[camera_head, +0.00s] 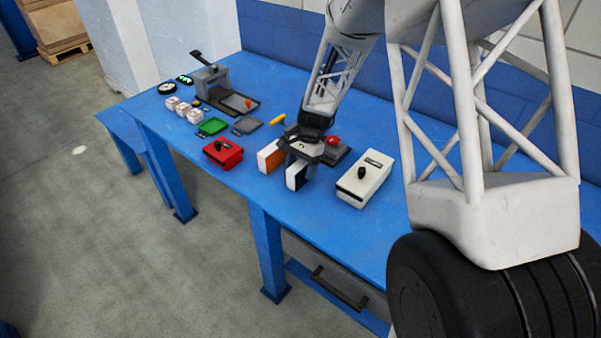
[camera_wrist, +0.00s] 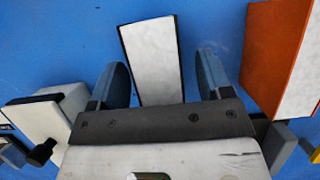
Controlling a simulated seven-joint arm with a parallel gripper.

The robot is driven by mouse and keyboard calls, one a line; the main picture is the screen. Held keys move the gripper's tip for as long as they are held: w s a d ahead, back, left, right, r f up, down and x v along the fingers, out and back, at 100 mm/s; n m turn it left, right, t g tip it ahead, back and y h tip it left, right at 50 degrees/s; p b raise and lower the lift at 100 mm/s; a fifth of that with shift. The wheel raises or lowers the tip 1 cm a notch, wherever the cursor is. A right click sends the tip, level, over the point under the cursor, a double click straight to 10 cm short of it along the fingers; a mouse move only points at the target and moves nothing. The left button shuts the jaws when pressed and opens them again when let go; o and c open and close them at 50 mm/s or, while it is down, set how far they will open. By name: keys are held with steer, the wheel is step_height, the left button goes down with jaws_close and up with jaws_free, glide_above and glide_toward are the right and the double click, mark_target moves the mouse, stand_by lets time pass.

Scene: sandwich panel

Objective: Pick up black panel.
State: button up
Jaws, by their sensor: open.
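The black panel (camera_head: 291,177) stands on edge on the blue table under my gripper (camera_head: 300,160). In the wrist view the black panel (camera_wrist: 152,55) shows a broad pale face with thin black edges. My gripper (camera_wrist: 160,72) is open, with one finger on each side of the panel and blue table showing between each finger and the panel. The panel's near end is hidden behind the gripper body. An orange panel (camera_head: 266,156) with a white face stands just left of it in the head view, and on the right in the wrist view (camera_wrist: 272,50).
A white box with a black knob (camera_head: 363,182) stands to the right on the table (camera_head: 225,187). A red box with a black knob (camera_head: 229,158) is to the left.

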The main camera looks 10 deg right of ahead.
stand_by(0.4)
steer(key=c, duration=1)
steer(key=shift+r, duration=0.15)
steer(key=shift+c, duration=0.2)
steer(key=shift+r, duration=0.5)
steer(key=r, duration=0.2)
steer(key=shift+s+r, duration=0.25)
steer(key=shift+r, duration=0.15)
steer(key=s+d+r, duration=0.1)
steer(key=s+d, duration=0.1)
steer(key=s, duration=1.3)
steer(key=shift+s+d+r, duration=0.15)
steer(key=shift+s, duration=0.05)
steer(key=shift+w, duration=0.1)
steer(key=w+r, duration=0.2)
steer(key=w, duration=1.6)
steer(key=w+r, duration=0.3)
steer(key=w, duration=1.5)
steer(key=shift+w+d+r, duration=0.2)
steer(key=shift+w+d, duration=0.05)
steer(key=shift+d, duration=0.2)
